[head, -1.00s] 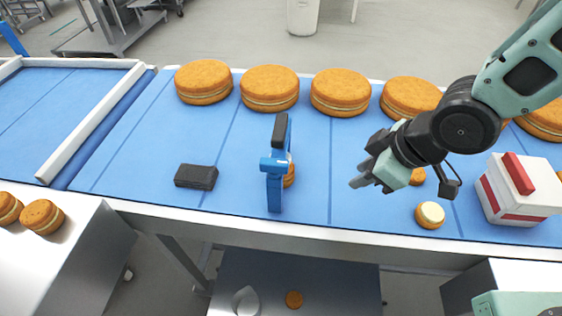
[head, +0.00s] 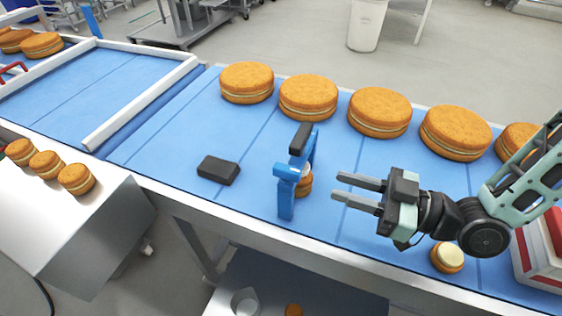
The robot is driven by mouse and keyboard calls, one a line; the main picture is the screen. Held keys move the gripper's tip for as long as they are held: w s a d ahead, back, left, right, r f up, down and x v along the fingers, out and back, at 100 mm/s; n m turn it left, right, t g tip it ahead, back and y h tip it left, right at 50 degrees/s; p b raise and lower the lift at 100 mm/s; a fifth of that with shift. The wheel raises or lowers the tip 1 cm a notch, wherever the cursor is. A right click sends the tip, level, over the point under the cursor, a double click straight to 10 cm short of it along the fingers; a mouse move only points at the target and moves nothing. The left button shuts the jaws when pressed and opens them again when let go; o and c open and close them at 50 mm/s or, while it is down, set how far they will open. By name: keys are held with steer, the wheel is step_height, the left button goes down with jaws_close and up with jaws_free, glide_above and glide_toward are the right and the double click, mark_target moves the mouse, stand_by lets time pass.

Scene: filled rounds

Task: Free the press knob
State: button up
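A blue press (head: 287,185) stands upright on the blue belt, with a black bar-shaped part (head: 300,139) on top. I cannot tell which part is its knob. A small filled round (head: 304,186) sits at the press, partly hidden by its blue post. A black block (head: 218,170) lies on the belt left of the press, apart from it. My gripper (head: 336,187) is to the right of the press, its two fingers pointing left toward it. The fingers are apart with nothing between them, and a gap shows between their tips and the press.
Several large filled rounds (head: 308,97) stand along the belt's far side. A small round with a pale top (head: 447,257) sits below my arm. A red and white box (head: 543,245) is at the right. Small rounds (head: 77,179) lie on a metal surface at the left.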

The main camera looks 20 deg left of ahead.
mark_target(274, 166)
steer(key=a+p, duration=0.1)
steer(key=a, duration=0.3)
steer(key=a+p, duration=0.1)
steer(key=a, duration=0.3)
steer(key=w+a+p, duration=0.1)
steer(key=a, duration=0.4)
steer(key=shift+p, duration=0.35)
steer(key=shift+c, duration=0.4)
jaws_close()
